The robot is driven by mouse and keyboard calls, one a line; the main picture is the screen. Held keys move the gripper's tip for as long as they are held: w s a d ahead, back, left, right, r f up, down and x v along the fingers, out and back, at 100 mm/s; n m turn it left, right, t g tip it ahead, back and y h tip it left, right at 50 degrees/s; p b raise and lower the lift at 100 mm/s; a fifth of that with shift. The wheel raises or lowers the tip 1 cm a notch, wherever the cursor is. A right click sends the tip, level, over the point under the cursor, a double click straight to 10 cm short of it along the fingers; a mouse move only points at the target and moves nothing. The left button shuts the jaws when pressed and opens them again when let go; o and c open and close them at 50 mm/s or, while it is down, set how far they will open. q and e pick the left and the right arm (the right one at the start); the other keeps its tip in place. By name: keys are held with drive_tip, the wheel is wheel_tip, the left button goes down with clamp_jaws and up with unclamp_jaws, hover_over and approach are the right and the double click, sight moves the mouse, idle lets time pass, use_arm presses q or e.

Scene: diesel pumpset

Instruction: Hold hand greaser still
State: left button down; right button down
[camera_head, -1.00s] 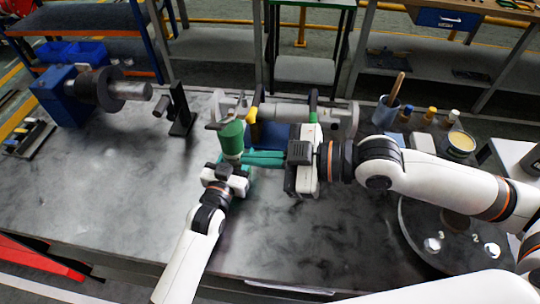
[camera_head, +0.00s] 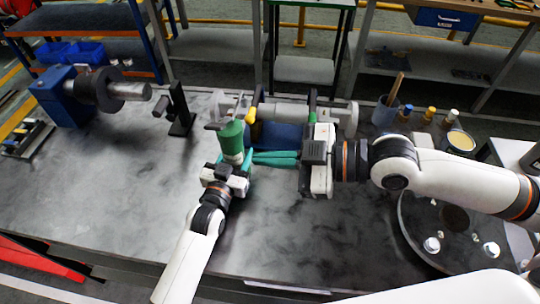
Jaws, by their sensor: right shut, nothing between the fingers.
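The hand greaser is the green cylinder (camera_head: 231,138) with a pale lower part, upright near the middle of the table. My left gripper (camera_head: 234,160) reaches it from below in the picture, its teal fingers on either side of the pale lower part, and looks shut on it. My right gripper (camera_head: 254,158) comes in from the right. Its two teal fingers lie together, shut and empty, pointing left at the greaser with a small gap between. The greaser's far side is hidden.
A blue block (camera_head: 278,136) and a grey machine part (camera_head: 338,117) lie behind my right fingers. A black stand (camera_head: 181,112) is at left. A cup with a brush (camera_head: 385,111) and several bottles stand at right. The front of the table is clear.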

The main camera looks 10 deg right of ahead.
use_arm(q)
drive_tip(key=c, duration=0.6)
unclamp_jaws()
